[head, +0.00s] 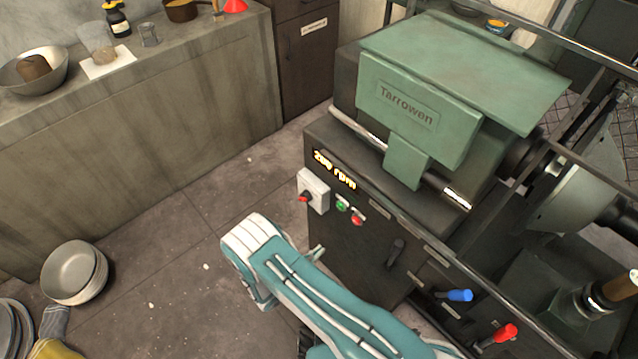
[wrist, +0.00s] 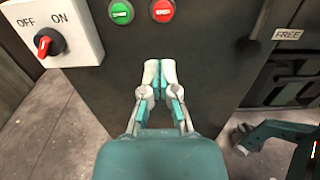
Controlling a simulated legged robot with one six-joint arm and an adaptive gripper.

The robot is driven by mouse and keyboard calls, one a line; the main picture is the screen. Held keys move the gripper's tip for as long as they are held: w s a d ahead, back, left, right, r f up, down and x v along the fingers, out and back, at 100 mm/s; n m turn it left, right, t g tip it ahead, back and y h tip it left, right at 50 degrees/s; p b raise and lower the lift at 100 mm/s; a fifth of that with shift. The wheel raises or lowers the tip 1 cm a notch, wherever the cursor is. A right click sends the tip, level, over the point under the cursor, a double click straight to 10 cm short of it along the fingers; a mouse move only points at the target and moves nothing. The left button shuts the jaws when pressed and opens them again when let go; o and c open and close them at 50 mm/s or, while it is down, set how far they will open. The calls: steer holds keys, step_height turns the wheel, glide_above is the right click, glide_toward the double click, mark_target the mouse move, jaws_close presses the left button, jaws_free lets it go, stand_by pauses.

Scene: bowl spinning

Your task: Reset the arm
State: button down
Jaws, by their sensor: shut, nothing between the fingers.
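My teal and white arm reaches up from the bottom of the head view, in front of the green and dark machine (head: 410,105). The gripper's fingers are hard to make out there. In the wrist view my gripper (wrist: 160,66) is shut and empty. Its fingertips meet in front of the dark machine panel (wrist: 215,95), just below the green button (wrist: 121,12) and the red button (wrist: 163,11). I cannot tell whether they touch the panel. The OFF/ON switch box (wrist: 52,32) with its red knob is at the upper left.
The display (head: 335,170) reads 200 rpm. A blue handle (head: 460,295) and a red handle (head: 505,333) stick out of the machine at lower right. Stacked bowls (head: 73,272) stand on the floor at left. A counter (head: 150,110) runs behind; the floor between is mostly clear.

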steer(key=w+d+r+m+g+y, duration=0.1)
steer(key=d+r+m+g, duration=0.35)
steer(key=r, duration=0.55)
steer(key=d+r+m+g, duration=0.35)
steer(key=r+m, duration=0.25)
steer(key=r, duration=0.4)
steer(key=w+d+r+m+g+y, duration=0.1)
steer(key=d+r+m+g, duration=0.3)
steer(key=r, duration=0.6)
steer(key=s+d+r+m+t+y, duration=0.2)
steer(key=s+r+m+y, duration=0.3)
steer(key=s+r, duration=0.4)
steer(key=s+d+r+m+t+y, duration=0.2)
steer(key=s+d+r+m+y, duration=0.1)
steer(key=s+r+m+y, duration=0.2)
steer(key=shift+s+d+r+m+t+y, duration=0.35)
steer(key=shift+s+r+m, duration=1)
steer(key=shift+s+r, duration=1.1)
steer(key=shift+w+a, duration=0.1)
stand_by(1.0)
